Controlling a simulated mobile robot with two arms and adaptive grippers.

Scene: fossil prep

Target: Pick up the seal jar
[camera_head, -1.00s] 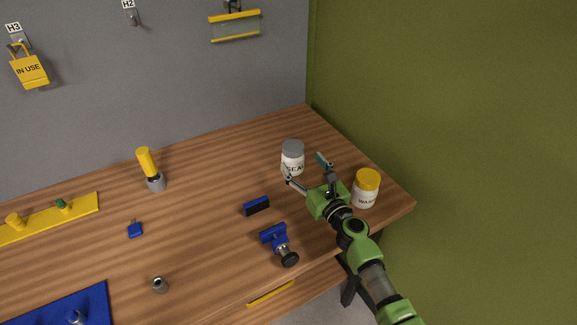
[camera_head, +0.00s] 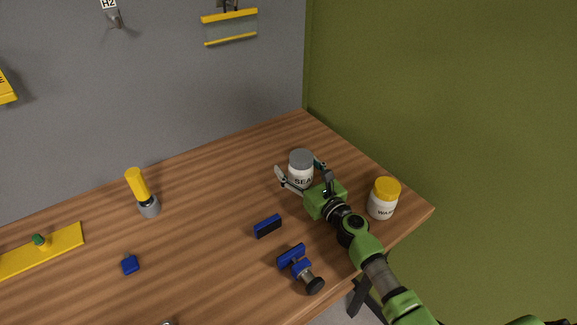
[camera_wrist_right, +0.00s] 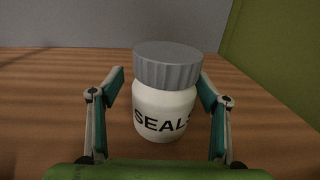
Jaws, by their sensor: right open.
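The seal jar (camera_head: 300,168) is white with a grey ribbed lid and stands upright on the wooden table. It also shows in the right wrist view (camera_wrist_right: 166,95), with dark lettering "SEALS" on its front. My right gripper (camera_head: 302,170) is open, with one finger on each side of the jar. In the right wrist view the fingers (camera_wrist_right: 160,90) stand apart left and right of the jar, with a visible gap at the left finger; the right finger is very close to the jar's edge. My left gripper is not in view.
A yellow-lidded jar (camera_head: 383,198) stands right of my right arm, close to the table's edge. A blue-and-black block (camera_head: 267,226) and a blue clamp-like tool (camera_head: 298,265) lie left of the arm. A yellow-handled tool (camera_head: 139,191) stands farther left. A green wall rises at the right.

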